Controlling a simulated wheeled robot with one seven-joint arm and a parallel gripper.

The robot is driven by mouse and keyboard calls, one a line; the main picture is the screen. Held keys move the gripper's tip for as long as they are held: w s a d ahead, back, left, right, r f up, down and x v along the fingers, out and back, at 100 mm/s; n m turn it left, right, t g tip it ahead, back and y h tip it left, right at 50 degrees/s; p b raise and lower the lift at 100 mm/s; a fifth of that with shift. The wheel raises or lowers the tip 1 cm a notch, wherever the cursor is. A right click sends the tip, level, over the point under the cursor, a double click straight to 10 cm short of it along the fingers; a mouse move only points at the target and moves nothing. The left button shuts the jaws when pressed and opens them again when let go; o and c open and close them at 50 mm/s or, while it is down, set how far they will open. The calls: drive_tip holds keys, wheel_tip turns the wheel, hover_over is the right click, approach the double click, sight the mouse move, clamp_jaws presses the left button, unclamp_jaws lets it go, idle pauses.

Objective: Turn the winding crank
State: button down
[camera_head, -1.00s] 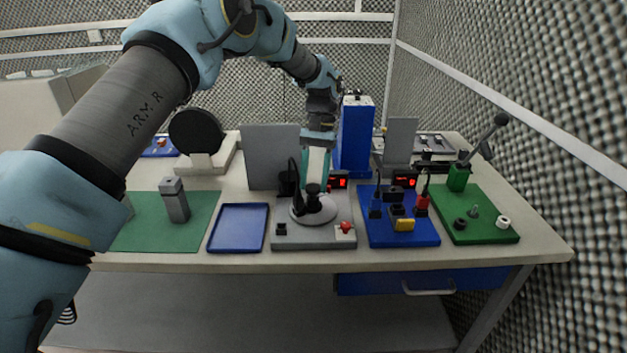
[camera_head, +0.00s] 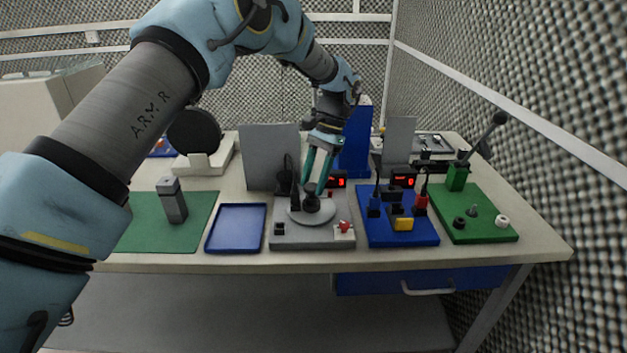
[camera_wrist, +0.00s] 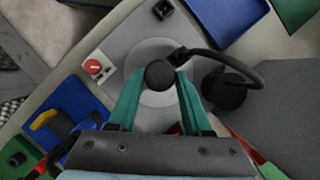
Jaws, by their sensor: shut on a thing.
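The winding crank is a light grey disc (camera_head: 322,217) with a dark round knob (camera_head: 311,203), set on a grey base plate (camera_head: 305,238) near the table's front. In the wrist view the knob (camera_wrist: 159,73) lies between my two teal fingertips, with the pale disc (camera_wrist: 150,51) beneath. My gripper (camera_head: 314,191) comes down tilted from the upper right and is shut on the knob; it also shows in the wrist view (camera_wrist: 158,79). Its fingers hide part of the disc.
A black cable piece (camera_wrist: 186,54) runs close beside the knob to a black round part (camera_wrist: 227,89). A red button (camera_head: 344,228) sits on the same plate. A blue tray (camera_head: 236,229) is to the left, a blue board (camera_head: 385,232) to the right. A tall blue block (camera_head: 355,145) stands behind.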

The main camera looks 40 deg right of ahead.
drive_tip(key=shift+s+m+t+h+b, duration=0.15)
drive_tip(key=shift+m+t, duration=0.4)
drive_tip(key=shift+m, duration=0.9)
drive_tip(key=shift+s+m+t+h+b, duration=0.15)
drive_tip(key=shift+m+t, duration=0.4)
drive_tip(key=shift+m, duration=0.9)
drive_tip(key=shift+a+m+t+h+b, duration=0.15)
drive_tip(key=shift+m+t+h, duration=0.25)
drive_tip(key=shift+m, duration=1.05)
drive_tip(key=shift+m+t+h+b, duration=0.2)
drive_tip(key=shift+m+t, duration=0.3)
drive_tip(key=shift+m, duration=0.95)
drive_tip(key=shift+s+a+m+t+h, duration=0.15)
drive_tip(key=shift+m+h, duration=0.45)
drive_tip(key=shift+m, duration=0.95)
drive_tip(key=shift+a+m+t+h, duration=0.1)
drive_tip(key=shift+m+t+h, duration=0.35)
drive_tip(key=shift+m, duration=1.1)
drive_tip(key=shift+a+m+g+h+p, duration=0.15)
drive_tip(key=shift+m+h+p, duration=0.3)
drive_tip(key=shift+m, duration=0.65)
drive_tip(key=shift+m+g+h+p, duration=0.2)
drive_tip(key=shift+m+h, duration=0.3)
drive_tip(key=shift+m, duration=0.6)
drive_tip(key=shift+m+h, duration=0.3)
drive_tip(key=shift+m, duration=0.4)
drive_tip(key=shift+c, duration=1.8)
unclamp_jaws()
drive_tip(key=shift+r, duration=0.1)
